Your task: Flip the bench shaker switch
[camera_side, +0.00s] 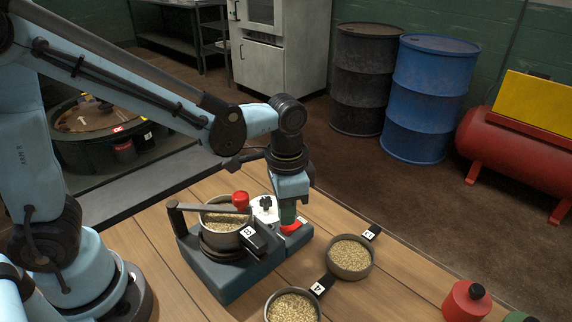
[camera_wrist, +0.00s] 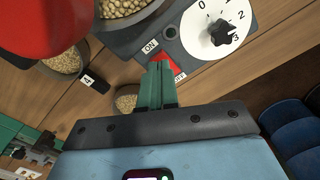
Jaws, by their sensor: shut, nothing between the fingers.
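The bench shaker (camera_side: 215,282) is a dark teal unit on the wooden bench, holding a pan of grain (camera_side: 222,222) under a clamp bar with a red knob (camera_side: 240,199). Its red switch (camera_side: 294,227) is at the right end, beside a white dial (camera_side: 264,208). In the wrist view the red switch (camera_wrist: 176,69) is partly hidden behind my fingertips, between the ON and OFF labels. My gripper (camera_side: 287,222) points down at the switch; its green fingers (camera_wrist: 157,66) are shut and empty. The tips are at the switch; I cannot tell whether they touch it.
Two loose pans of grain, one right of the shaker (camera_side: 351,258) and one in front (camera_side: 292,306), stand on the bench. A red container (camera_side: 466,301) is at front right. The clamp knob (camera_wrist: 45,22) is close to the wrist camera. Drums (camera_side: 430,98) stand behind.

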